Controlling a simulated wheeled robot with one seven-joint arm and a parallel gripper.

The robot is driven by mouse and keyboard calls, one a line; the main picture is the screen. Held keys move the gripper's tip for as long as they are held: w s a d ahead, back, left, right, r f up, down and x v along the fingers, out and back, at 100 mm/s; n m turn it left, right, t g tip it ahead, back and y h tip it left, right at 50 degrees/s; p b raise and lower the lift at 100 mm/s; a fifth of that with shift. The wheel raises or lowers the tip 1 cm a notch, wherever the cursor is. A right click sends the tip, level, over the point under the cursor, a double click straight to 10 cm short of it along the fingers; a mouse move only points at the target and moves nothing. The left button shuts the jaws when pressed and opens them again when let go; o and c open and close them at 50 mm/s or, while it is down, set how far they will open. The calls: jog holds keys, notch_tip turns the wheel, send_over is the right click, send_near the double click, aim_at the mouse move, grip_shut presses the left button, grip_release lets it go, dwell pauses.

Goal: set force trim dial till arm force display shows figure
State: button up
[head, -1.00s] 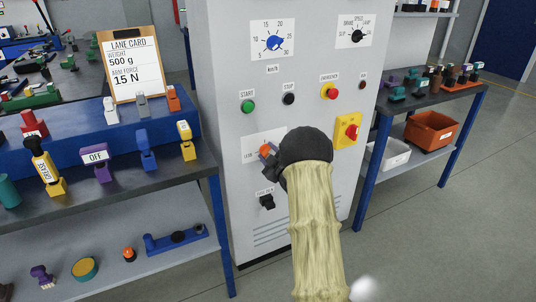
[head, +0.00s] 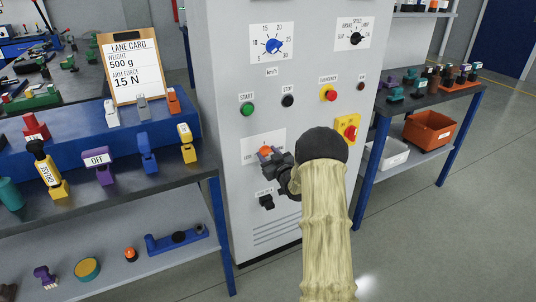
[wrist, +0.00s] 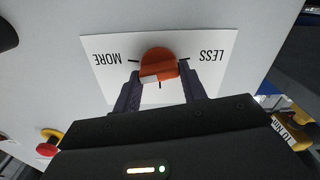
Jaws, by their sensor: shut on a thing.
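The force trim dial (wrist: 159,66) is an orange knob on a white plate marked MORE and LESS, upside down in the wrist view. The plate (head: 250,147) also shows on the grey cabinet front in the head view. My gripper (head: 267,154) reaches the dial from the right; in the wrist view its two dark fingers (wrist: 159,88) are closed on the dial's sides. A lane card (head: 133,68) on a clipboard at the left reads weight 500 g and arm force 15 N. I see no arm force display figure in these frames.
The cabinet (head: 222,110) also carries a blue-pointer dial (head: 274,45), a black speed knob (head: 355,38), a green start button (head: 247,109) and a red emergency button (head: 329,94). A black switch (head: 267,202) sits below the dial. Benches with loose parts flank the cabinet.

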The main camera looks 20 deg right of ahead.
dwell(0.4)
jog(key=o, duration=1)
jog(key=shift+s, duration=0.1)
jog(key=s, duration=0.5)
jog(key=s+p, duration=0.1)
jog(key=s, duration=1.1)
jog(key=shift+s+d, duration=0.15)
jog(key=shift+d, duration=0.15)
jog(key=shift+a, duration=0.1)
